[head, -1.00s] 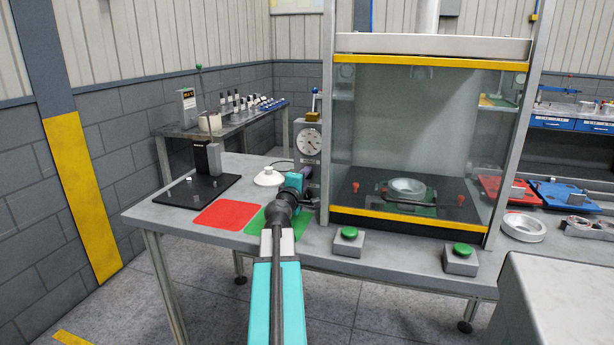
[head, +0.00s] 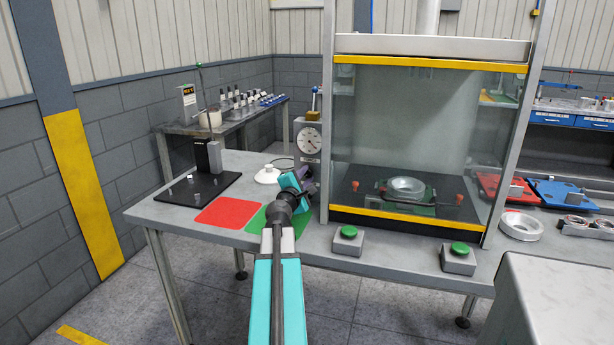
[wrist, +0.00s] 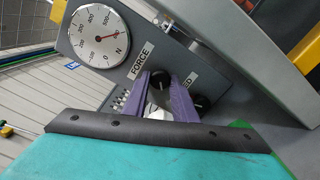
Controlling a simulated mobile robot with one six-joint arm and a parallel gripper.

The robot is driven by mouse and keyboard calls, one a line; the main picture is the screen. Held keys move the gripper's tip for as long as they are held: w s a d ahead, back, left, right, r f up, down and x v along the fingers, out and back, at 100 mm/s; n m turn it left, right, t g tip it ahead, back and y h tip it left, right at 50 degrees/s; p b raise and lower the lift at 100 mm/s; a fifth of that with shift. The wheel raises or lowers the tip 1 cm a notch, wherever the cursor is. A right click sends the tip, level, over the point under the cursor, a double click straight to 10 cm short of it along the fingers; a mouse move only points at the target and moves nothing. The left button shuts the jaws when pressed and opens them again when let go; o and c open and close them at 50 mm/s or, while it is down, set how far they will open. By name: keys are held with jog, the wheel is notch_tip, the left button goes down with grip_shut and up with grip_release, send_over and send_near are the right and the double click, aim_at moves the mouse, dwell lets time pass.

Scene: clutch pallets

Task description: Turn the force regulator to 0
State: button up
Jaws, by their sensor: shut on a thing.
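The force regulator is a black round knob (wrist: 159,81) below the word FORCE on a grey panel (wrist: 118,75). In the wrist view the two purple fingers of my gripper (wrist: 165,84) are shut on it, one on each side. A white dial (wrist: 98,36) with a red needle sits on the same panel. The needle points to the right in the tilted wrist view, away from the 0 mark; its exact reading is too small to tell. In the head view the dial (head: 309,141) shows above my gripper (head: 311,184), which hides the knob.
A second black knob (wrist: 200,103), with a label ending in ED, is close to the right finger. The press's yellow-edged guard (head: 410,212) stands right of the panel. Red mat (head: 228,212), green mat (head: 262,222) and a white lidded item (head: 266,175) lie left.

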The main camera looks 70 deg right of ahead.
jog(key=shift+w+a+f, duration=0.1)
jog(key=shift+f, duration=0.05)
jog(key=o, duration=1)
jog(key=a+b, duration=0.1)
jog(key=a, duration=0.1)
jog(key=a+b, duration=0.2)
jog(key=a, duration=0.1)
jog(key=a+b, duration=0.2)
jog(key=a, duration=0.1)
jog(key=shift+s+a, duration=0.15)
jog(key=shift+s, duration=0.15)
jog(key=b, duration=0.4)
jog(key=shift+a+b, duration=0.3)
jog(key=shift+a, duration=0.05)
